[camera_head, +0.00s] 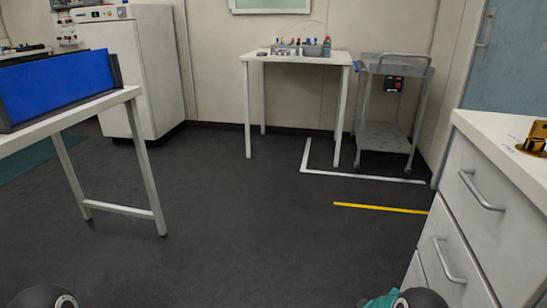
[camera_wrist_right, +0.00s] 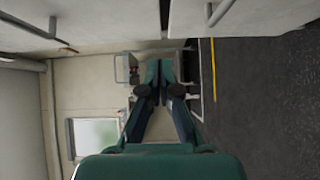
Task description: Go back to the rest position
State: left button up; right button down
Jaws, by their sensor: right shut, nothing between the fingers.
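My right gripper (camera_wrist_right: 158,75) shows in the right wrist view. Its two green fingers meet at the tips, so it is shut, with nothing between them. It points out into the room and touches nothing that I can see. In the head view only a teal and grey part of my right arm shows at the bottom edge, beside the drawer cabinet. A grey round part of my left arm shows at the bottom left corner; the left gripper itself does not show.
A white drawer cabinet (camera_head: 465,245) stands close on the right. A white table with a blue panel (camera_head: 58,85) is on the left. A small table (camera_head: 290,57), a grey trolley (camera_head: 385,135) and a white cabinet (camera_head: 135,75) stand at the back. The dark floor (camera_head: 250,220) between is clear.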

jog(key=s+a+f+m+g+y, duration=0.1)
jog(key=s+a+f+y, duration=0.3)
jog(key=a+y, duration=0.3)
jog(key=s+a+f+y, duration=0.5)
jog(key=a+y, duration=0.1)
jog(key=a, duration=0.1)
jog(key=s+a+f+m+g+y, duration=0.1)
jog(key=s+a+m+g+y, duration=0.3)
jog(key=s, duration=0.6)
jog(key=s+a+f+m+g+y, duration=0.2)
jog(key=s+a+m+g, duration=0.15)
jog(key=s+a, duration=0.5)
notch_tip(320, 180, up, 35)
jog(key=s+d+p, duration=0.1)
jog(key=d+p, duration=0.1)
jog(key=p, duration=3.3)
jog(key=shift+r+g, duration=0.2)
jog(key=shift+g, duration=0.25)
